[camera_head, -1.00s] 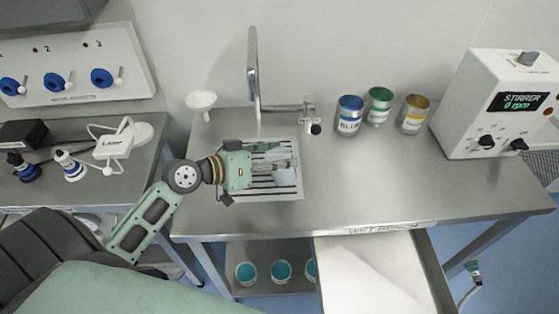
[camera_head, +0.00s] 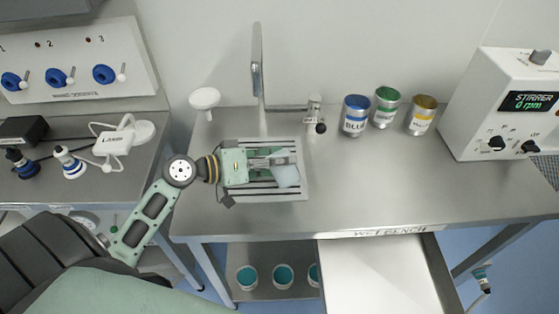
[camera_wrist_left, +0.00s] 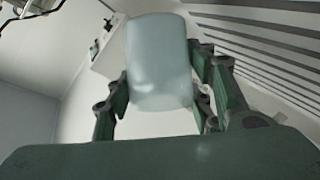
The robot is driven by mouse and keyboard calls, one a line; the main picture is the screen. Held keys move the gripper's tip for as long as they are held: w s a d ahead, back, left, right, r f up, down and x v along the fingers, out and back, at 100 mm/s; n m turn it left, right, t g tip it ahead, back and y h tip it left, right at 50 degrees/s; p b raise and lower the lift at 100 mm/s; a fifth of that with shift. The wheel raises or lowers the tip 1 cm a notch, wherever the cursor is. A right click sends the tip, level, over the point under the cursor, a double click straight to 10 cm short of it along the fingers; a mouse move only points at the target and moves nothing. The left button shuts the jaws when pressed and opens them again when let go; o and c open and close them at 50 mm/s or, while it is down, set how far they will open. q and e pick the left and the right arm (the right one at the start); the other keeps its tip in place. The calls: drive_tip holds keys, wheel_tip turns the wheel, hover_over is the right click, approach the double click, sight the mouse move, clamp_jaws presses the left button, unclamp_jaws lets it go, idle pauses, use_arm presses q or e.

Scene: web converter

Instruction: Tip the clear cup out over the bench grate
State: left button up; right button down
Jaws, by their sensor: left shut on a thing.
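My left gripper (camera_head: 277,164) is shut on the clear cup (camera_head: 288,176) and holds it above the slotted bench grate (camera_head: 290,195). The cup looks pale and translucent. It is tilted in the head view, with its far end toward the lower right. In the left wrist view the cup (camera_wrist_left: 159,60) sits between the two green fingers (camera_wrist_left: 160,95). I cannot tell whether anything is left inside it. The grate's slots show beneath and beside the gripper, and also at the upper right of the wrist view (camera_wrist_left: 265,50). My right gripper is not in view.
A tall metal panel and tap (camera_head: 315,115) stand behind the grate, with a white funnel (camera_head: 204,98) to the left. Blue (camera_head: 355,116), green (camera_head: 386,107) and yellow (camera_head: 422,115) labelled cans and a stirrer (camera_head: 505,105) stand to the right. The front right benchtop is clear.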

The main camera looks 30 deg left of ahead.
use_arm(q)
drive_tip(key=shift+a+f+n+b, duration=0.1)
drive_tip(key=shift+f+n+b, duration=0.25)
drive_tip(key=shift+f+n, duration=0.15)
drive_tip(key=n+h, duration=0.1)
drive_tip(key=r+n+h+p, duration=0.1)
drive_tip(key=shift+w+a+r+n, duration=0.15)
drive_tip(key=shift+a+n, duration=0.1)
drive_tip(key=shift+n, duration=0.15)
drive_tip(key=shift+a+n+t+h, duration=0.2)
drive_tip(key=shift+n+t+h, duration=0.1)
drive_tip(key=shift+n, duration=0.3)
drive_tip(key=n, duration=0.1)
drive_tip(key=a+n+t+h+b, duration=0.1)
drive_tip(key=n, duration=0.1)
drive_tip(key=r+n, duration=0.1)
drive_tip(key=shift+w+a+n, duration=0.15)
drive_tip(key=shift+w+n, duration=0.15)
drive_tip(key=shift+n, duration=0.1)
